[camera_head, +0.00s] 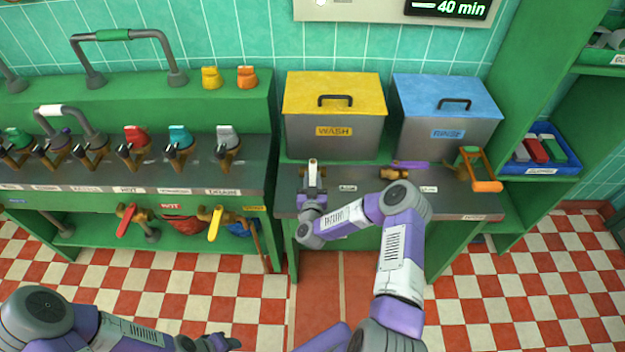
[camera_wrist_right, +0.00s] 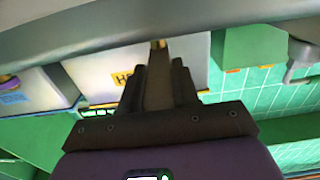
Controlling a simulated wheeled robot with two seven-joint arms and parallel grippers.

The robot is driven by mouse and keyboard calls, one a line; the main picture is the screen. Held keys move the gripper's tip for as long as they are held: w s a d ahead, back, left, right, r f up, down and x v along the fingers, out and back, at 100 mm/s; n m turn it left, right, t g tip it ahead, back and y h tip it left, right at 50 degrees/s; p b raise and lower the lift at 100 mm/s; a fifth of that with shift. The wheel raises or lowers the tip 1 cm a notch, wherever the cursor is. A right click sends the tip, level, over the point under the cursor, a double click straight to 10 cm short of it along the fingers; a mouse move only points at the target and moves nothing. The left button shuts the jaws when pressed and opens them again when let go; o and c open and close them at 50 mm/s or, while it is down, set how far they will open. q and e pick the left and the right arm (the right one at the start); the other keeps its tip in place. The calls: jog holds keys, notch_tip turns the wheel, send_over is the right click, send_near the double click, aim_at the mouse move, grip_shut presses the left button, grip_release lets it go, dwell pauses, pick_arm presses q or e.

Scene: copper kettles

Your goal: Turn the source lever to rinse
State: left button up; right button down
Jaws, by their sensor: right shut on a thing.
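The blue-lidded RINSE tank (camera_head: 447,134) stands to the right. My left gripper (camera_head: 218,342) is low at the bottom edge, and its jaws are unclear.
Right of the lever are a brass valve with a purple handle (camera_head: 410,165) and a green crank with an orange grip (camera_head: 487,186). Several coloured taps line the left counter (camera_head: 240,176). A blue bin (camera_head: 541,170) sits on the right shelf. The checkered floor in front is clear.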

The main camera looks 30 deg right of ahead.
jog(key=shift+r, duration=0.1)
jog(key=shift+s+d+n+t+y+b, duration=0.25)
jog(key=shift+d+n+t+y, duration=0.35)
jog(key=shift+n+y, duration=0.3)
jog(key=shift+s+d+n+t+y+b, duration=0.15)
jog(key=shift+n+t+y+b, duration=0.15)
jog(key=shift+y, duration=0.3)
jog(key=shift+w+d+n+t+y+b, duration=0.1)
jog(key=shift+d+n+y+b, duration=0.1)
jog(key=shift+n+y, duration=0.3)
jog(key=shift+r, duration=0.1)
jog(key=c, duration=0.8)
grip_release()
jog(key=shift+c, duration=0.2)
jog(key=shift+s, duration=0.1)
jog(key=shift+s+a, duration=0.15)
jog(key=shift+s, duration=0.1)
jog(key=p+v, duration=0.1)
jog(key=v, duration=0.6)
